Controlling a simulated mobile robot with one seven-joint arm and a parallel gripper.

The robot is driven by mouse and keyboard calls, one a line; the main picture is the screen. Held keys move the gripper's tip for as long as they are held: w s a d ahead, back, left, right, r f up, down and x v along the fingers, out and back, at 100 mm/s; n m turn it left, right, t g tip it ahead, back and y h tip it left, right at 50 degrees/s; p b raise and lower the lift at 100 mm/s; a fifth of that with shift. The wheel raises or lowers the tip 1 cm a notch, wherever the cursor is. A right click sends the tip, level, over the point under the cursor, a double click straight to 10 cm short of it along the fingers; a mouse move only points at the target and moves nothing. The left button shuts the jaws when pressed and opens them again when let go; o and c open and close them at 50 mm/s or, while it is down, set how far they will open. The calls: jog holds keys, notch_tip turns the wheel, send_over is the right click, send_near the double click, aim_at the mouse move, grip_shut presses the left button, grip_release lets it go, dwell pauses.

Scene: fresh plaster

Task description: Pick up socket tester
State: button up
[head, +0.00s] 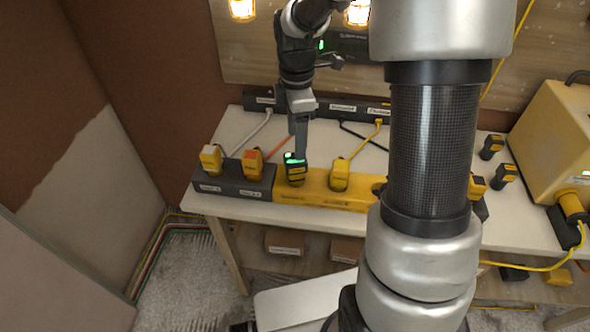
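A small yellow and black plug-shaped device with lit green lights, likely the socket tester (295,172), stands in the yellow power strip (316,190) on the bench. My gripper (300,156) points down right at its top. The fingers overlap the device in the head view. I see them nearly edge-on, so I cannot tell whether they are around it, touching it or open.
Left of the device, white-orange (211,158) and orange plugs (252,162) stand in a dark strip (233,183). A yellow plug (340,174) with a cable is close on its right. Similar black-yellow devices (491,147) and a yellow case (553,140) are at right. My arm hides the middle.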

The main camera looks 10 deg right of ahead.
aim_at(296, 166)
notch_tip(296, 166, down, 5)
jog(key=shift+r, duration=0.1)
jog(key=shift+s+a+f, duration=0.15)
jog(key=shift+f, duration=2.6)
jog(key=c, duration=1.4)
jog(key=shift+o, duration=0.2)
notch_tip(296, 166, up, 10)
jog(key=shift+r, duration=0.1)
